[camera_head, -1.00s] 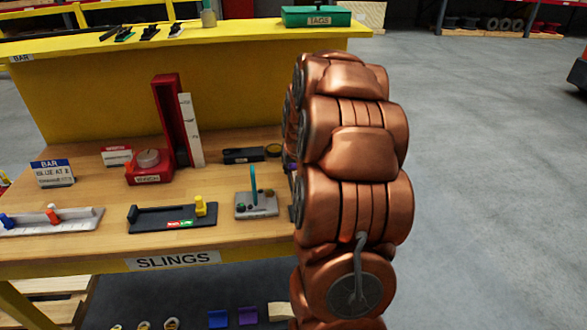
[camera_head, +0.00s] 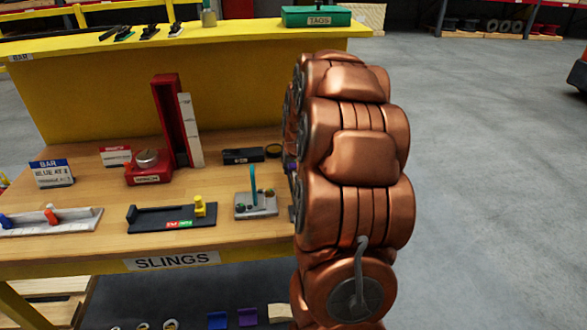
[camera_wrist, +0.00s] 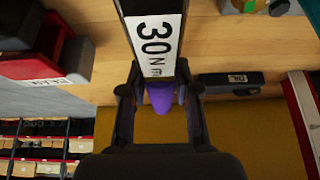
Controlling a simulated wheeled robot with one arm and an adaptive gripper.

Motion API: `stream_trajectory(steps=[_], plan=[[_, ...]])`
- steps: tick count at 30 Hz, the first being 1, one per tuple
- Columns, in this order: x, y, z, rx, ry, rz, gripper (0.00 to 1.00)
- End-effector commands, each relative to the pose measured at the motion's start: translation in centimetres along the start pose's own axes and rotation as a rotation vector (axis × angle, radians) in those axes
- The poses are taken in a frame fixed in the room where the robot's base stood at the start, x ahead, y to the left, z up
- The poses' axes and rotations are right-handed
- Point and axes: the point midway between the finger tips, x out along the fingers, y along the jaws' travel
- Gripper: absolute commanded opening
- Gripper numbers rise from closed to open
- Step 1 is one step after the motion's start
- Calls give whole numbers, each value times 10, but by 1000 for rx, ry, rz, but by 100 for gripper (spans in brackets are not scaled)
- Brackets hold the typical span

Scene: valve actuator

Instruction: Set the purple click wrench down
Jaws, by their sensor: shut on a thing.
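The purple click wrench (camera_wrist: 160,97) shows in the wrist view as a purple part between my fingers. A dark body with a white "30 N m" label (camera_wrist: 155,45) runs from it to the top edge and appears to belong to it. My gripper (camera_wrist: 160,92) is shut on the wrench, with one finger on each side. In the head view only a small purple patch (camera_head: 291,166) shows beside my copper arm, which hides the gripper. I cannot tell whether the wrench touches the bench.
The wooden bench (camera_head: 105,220) holds a red block with a round knob (camera_head: 148,165), an upright red channel (camera_head: 172,120), a black box (camera_head: 243,155), a grey plate with a teal peg (camera_head: 255,205) and a black tray (camera_head: 170,217). A yellow panel (camera_head: 90,100) stands behind.

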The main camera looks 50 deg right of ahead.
Motion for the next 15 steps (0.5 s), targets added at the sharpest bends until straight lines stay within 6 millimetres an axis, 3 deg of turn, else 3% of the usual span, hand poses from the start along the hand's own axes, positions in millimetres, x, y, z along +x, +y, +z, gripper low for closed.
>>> stream_trajectory(steps=[15], plan=[[2, 0, 1, 0, 2, 0, 0]])
